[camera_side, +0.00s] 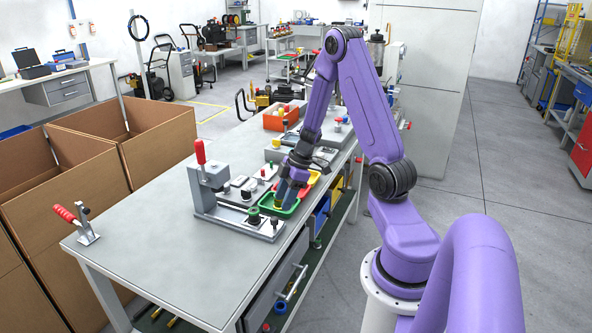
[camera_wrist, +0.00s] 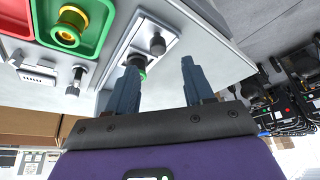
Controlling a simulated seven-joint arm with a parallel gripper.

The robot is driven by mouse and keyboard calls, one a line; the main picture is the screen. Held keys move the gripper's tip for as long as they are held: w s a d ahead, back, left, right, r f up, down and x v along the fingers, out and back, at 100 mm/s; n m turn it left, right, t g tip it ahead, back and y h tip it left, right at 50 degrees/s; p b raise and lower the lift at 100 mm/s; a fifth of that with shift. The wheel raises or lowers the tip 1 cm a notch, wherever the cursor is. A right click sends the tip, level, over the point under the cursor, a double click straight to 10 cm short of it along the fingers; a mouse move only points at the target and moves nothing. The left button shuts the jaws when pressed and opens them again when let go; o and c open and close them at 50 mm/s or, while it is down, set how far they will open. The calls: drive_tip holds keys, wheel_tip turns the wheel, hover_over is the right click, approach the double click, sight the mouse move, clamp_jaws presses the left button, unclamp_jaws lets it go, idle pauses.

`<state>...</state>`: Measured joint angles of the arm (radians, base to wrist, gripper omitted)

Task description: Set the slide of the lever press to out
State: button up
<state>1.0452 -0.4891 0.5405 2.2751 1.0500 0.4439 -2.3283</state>
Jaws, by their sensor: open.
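The lever press (camera_side: 208,186) stands on the near part of the bench, with a grey body and an upright red-handled lever (camera_side: 200,152). Its flat metal base reaches right toward the bench edge and carries a black knob (camera_side: 273,223) and a small green part (camera_side: 253,213). The wrist view shows a metal plate (camera_wrist: 172,24) with a black knob (camera_wrist: 157,44) and a green ring (camera_wrist: 141,74), apparently the slide end. My gripper (camera_side: 284,201) is low over this end, beside the green tray. In the wrist view its fingers (camera_wrist: 160,60) are apart and empty, with the knob beyond their tips.
A green tray (camera_wrist: 95,38) holding a brass-coloured part (camera_wrist: 69,27) lies close to the press, with a red tray (camera_wrist: 14,18) beside it. A red-handled toggle clamp (camera_side: 85,228) stands at the front left corner.

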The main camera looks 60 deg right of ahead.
drive_tip(key=v, duration=0.9)
drive_tip(key=s+a+r+n+g, duration=0.1)
drive_tip(key=s+a+r+g, duration=0.1)
drive_tip(key=a, duration=0.8)
drive_tip(key=s+a+r+n+g, duration=0.1)
drive_tip(key=a, duration=0.9)
drive_tip(key=s+a+r+n+h, duration=0.1)
drive_tip(key=s+a+r+h, duration=0.1)
drive_tip(key=s+a, duration=0.7)
drive_tip(key=s+r, duration=0.1)
drive_tip(key=s, duration=0.4)
drive_tip(key=shift+s+n+h, duration=0.25)
drive_tip(key=shift+n+h, duration=0.05)
drive_tip(key=shift+h, duration=0.1)
drive_tip(key=shift+r, duration=0.1)
